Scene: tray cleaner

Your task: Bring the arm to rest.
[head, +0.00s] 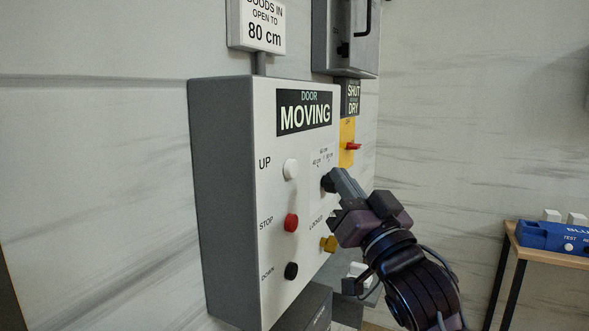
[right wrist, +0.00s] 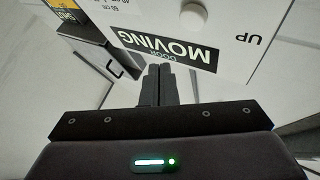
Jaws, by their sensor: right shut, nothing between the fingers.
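The right gripper (head: 345,186) is shut and empty, in front of the right side of a white and grey control box (head: 230,190). Its fingertips are close to a dark selector knob (head: 326,184) under the 40 cm and 80 cm marks; I cannot tell whether they touch. The right wrist view shows the closed fingers (right wrist: 155,84) pointing toward the box, with the picture turned over. The box's display (head: 306,111) reads "DOOR MOVING". My left gripper is not in view.
The box carries a white UP button (head: 290,169), a red STOP button (head: 291,222), a black DOWN button (head: 291,270) and a yellow knob (head: 328,243). A yellow plate with a red switch (head: 353,146) is behind. A wooden table (head: 545,262) holds a blue panel (head: 550,237) at right.

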